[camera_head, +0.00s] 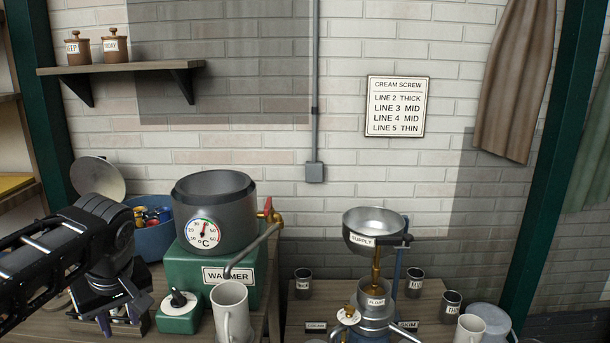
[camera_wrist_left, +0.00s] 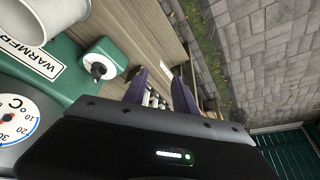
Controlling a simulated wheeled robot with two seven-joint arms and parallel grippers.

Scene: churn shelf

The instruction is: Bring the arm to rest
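My left arm comes in from the left in the camera_head view. Its gripper (camera_head: 122,318) points down over the bench, left of the green warmer (camera_head: 262,273) and its knob (camera_head: 179,302). In the left wrist view the two dark fingers of the left gripper (camera_wrist_left: 160,88) stand apart with nothing held between them. The warmer's knob (camera_wrist_left: 97,68) is beside them there. Small pale items behind the fingers are too small to identify. My right gripper is in neither view.
A grey pot (camera_head: 215,211) with a dial sits on the warmer, and a white mug (camera_head: 231,314) stands under its spout. A blue tub (camera_head: 152,241) is behind the gripper. A separator with a supply bowl (camera_head: 376,222) stands to the right. A shelf (camera_head: 120,68) is above.

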